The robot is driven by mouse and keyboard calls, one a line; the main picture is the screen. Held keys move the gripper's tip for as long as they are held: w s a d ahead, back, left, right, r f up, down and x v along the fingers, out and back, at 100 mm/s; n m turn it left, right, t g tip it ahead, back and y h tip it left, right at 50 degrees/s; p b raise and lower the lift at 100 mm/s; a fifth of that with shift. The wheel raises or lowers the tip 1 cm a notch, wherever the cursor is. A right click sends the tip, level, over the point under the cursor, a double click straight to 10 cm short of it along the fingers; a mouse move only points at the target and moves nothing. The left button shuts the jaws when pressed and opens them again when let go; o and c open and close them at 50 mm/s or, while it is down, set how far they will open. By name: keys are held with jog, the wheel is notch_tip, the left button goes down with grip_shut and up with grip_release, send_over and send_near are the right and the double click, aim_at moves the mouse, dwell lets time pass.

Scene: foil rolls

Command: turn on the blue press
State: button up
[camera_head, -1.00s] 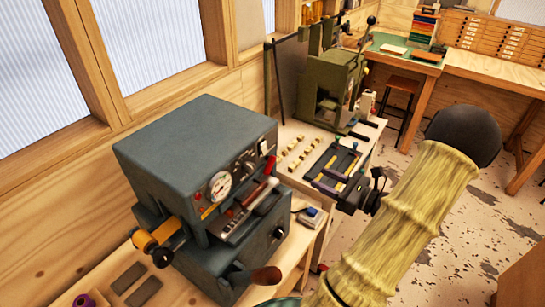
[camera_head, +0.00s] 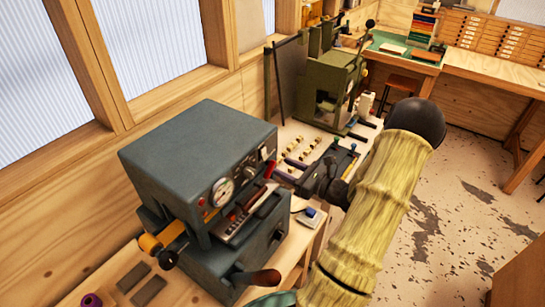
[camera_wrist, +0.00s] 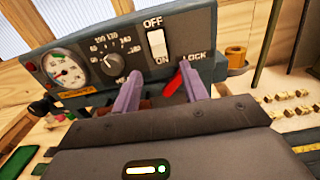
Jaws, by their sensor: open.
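The blue-grey press (camera_head: 190,150) stands on a wooden bench at the left in the head view, and its front panel fills the upper wrist view (camera_wrist: 95,60). A white rocker switch (camera_wrist: 157,43) sits between the labels OFF above and ON below. I cannot tell which way it is set. My gripper (camera_wrist: 160,80) is open and empty, its two purple fingers pointing at the panel just below the switch. A red lever (camera_wrist: 172,84) marked LOCK shows between the fingers, near the right one. In the head view my gripper (camera_head: 286,173) is close to the panel's right end.
A dial gauge (camera_wrist: 68,68) and a knob (camera_wrist: 113,60) are left of the switch. A handle with a brown grip (camera_head: 257,278) sticks out low on the press. A green machine (camera_head: 333,90) and small type pieces (camera_head: 300,148) lie beyond. Open floor is at the right.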

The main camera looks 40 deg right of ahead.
aim_at(264, 154)
jog(key=p+x, duration=0.1)
jog(key=x, duration=0.4)
jog(key=shift+w+a+p, duration=0.1)
jog(key=shift+w+p, duration=0.2)
jog(key=shift+p, duration=0.1)
